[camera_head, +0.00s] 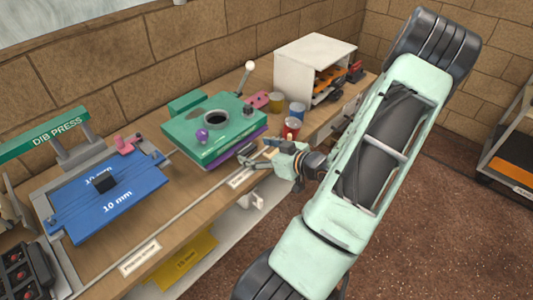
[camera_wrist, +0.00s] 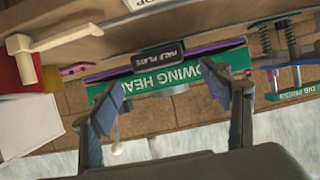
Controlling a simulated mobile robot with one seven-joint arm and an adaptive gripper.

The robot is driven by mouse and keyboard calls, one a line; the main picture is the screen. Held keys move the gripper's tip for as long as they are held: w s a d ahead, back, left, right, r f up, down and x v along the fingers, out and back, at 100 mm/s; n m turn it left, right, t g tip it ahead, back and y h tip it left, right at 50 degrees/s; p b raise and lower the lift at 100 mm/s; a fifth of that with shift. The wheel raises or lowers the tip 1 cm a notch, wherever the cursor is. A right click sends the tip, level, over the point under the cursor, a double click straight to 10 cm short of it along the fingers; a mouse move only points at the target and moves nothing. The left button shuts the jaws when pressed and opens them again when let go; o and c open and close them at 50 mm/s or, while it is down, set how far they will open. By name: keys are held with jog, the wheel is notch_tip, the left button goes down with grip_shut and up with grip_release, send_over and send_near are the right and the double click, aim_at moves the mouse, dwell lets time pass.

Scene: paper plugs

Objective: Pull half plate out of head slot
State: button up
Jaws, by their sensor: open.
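The green head (camera_head: 215,120) sits on the bench, with a round hole in its top. In the wrist view its front reads "OWING HEAD" (camera_wrist: 185,79). The purple half plate (camera_head: 228,149) shows as a thin edge along the head's lower front; it also shows in the wrist view (camera_wrist: 221,48). Its black handle, labelled "HALF PLATE" (camera_wrist: 159,56), sticks out from the front. My gripper (camera_head: 257,155) is open in front of the head's right front side. In the wrist view its fingers (camera_wrist: 163,82) are spread on either side of the handle, apart from it.
A blue press plate (camera_head: 112,195) of the dib press stands to the left. The bench's front edge (camera_head: 190,218) runs below the head.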

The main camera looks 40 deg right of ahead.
aim_at(246, 148)
jog(key=shift+x, duration=2.4)
jog(key=c, duration=1.4)
jog(key=shift+c, duration=0.2)
